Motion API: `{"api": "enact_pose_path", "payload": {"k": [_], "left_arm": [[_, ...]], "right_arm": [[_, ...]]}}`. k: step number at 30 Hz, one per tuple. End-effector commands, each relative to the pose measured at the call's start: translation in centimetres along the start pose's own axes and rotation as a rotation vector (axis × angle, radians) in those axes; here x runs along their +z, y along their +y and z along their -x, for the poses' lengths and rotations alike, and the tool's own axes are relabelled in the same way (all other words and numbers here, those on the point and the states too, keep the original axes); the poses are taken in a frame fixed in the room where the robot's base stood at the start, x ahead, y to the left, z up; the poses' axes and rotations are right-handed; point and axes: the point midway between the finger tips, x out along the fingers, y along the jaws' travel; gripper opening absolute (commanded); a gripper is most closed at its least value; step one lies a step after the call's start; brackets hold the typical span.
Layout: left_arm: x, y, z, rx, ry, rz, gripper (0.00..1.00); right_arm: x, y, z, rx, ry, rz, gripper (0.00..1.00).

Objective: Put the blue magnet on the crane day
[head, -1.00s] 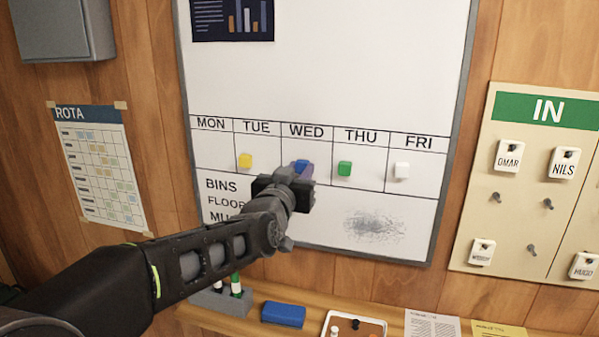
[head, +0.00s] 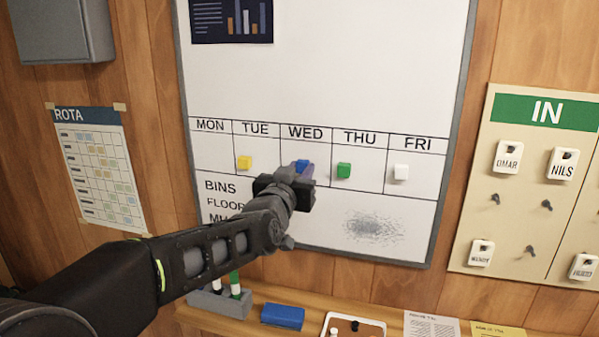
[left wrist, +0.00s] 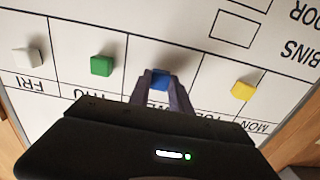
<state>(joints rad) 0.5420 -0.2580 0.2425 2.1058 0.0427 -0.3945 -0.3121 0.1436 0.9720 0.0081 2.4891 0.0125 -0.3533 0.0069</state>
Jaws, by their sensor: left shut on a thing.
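The blue magnet (head: 302,165) is in the WED column of the whiteboard (head: 330,70). My left gripper (head: 300,170) is at the board there, its fingers shut on the blue magnet, which also shows between the fingertips in the left wrist view (left wrist: 160,79). The gripper hides part of the magnet and the lower WED cell. A yellow magnet (head: 244,162) is under TUE, a green magnet (head: 343,170) under THU and a white magnet (head: 401,172) under FRI. The MON cell (head: 211,152) is empty. No cell reads "crane". My right gripper is not in view.
A rota sheet (head: 97,165) hangs at left. An IN board (head: 535,190) with name tags on hooks is at right. A ledge below holds a pen holder (head: 222,303), a blue eraser (head: 283,316) and papers. A dark chart (head: 231,20) is on the board's top left.

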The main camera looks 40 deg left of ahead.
Motion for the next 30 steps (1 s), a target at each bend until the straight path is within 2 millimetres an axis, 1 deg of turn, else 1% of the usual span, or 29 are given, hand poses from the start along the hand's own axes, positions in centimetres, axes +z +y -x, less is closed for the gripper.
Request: {"api": "enact_pose_path", "payload": {"k": [22,30], "left_arm": [[-0.02,-0.01,-0.91,0.0,0.0,0.0,0.0],[-0.02,-0.01,-0.9,0.0,0.001,0.0,0.0]], "right_arm": [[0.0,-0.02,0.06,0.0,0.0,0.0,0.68],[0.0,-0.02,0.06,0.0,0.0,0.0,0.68]]}}
